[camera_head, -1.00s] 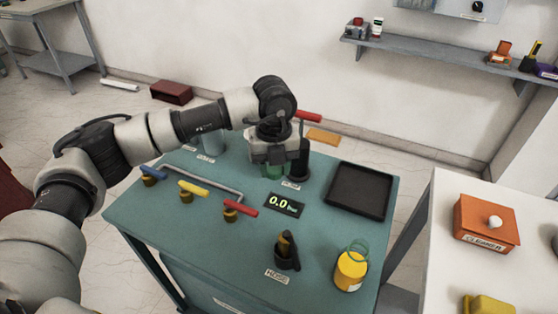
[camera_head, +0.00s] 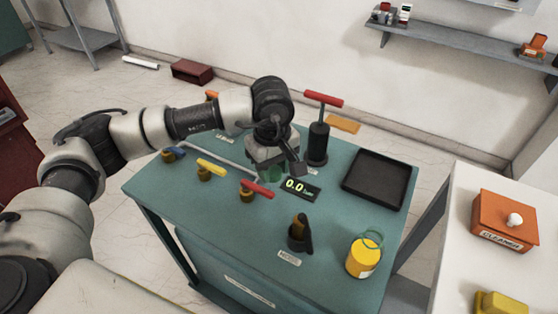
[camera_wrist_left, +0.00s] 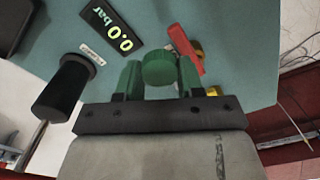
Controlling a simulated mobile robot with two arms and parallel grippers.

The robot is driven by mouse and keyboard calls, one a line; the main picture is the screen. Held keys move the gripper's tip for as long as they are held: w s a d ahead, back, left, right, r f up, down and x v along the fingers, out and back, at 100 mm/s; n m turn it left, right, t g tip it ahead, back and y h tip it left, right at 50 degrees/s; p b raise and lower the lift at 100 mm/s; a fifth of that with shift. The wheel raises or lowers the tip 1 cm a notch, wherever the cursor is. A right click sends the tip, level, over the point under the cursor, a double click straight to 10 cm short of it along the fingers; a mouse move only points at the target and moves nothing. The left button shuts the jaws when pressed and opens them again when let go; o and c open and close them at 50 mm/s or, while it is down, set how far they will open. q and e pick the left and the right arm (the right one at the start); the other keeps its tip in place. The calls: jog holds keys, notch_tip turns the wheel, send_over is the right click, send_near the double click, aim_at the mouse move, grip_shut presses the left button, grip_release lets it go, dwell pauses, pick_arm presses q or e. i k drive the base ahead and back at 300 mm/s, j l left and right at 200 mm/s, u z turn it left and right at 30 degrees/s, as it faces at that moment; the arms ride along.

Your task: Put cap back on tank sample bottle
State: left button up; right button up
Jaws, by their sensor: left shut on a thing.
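My left gripper (camera_head: 272,172) hangs over the teal table, left of the pressure display. In the left wrist view its green fingers (camera_wrist_left: 159,75) are shut on a round, dark green piece, which looks like the cap (camera_wrist_left: 158,68). In the head view the gripper body and wrist mostly hide this piece. I cannot clearly identify the tank sample bottle; part of the table's back left is hidden behind my left arm. My right gripper is not in view.
The table (camera_head: 225,225) holds blue, yellow and red valve handles (camera_head: 257,189), a display (camera_head: 296,187), a black pump (camera_head: 317,142) with a red handle, a black tray (camera_head: 375,180), a black holder (camera_head: 299,237), and a yellow container (camera_head: 363,257) with green loops. The front left is clear.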

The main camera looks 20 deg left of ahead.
aim_at(366, 250)
jog(key=j, duration=0.7)
jog(key=i+j, duration=0.15)
jog(key=j, duration=0.6)
jog(key=z, duration=1.45)
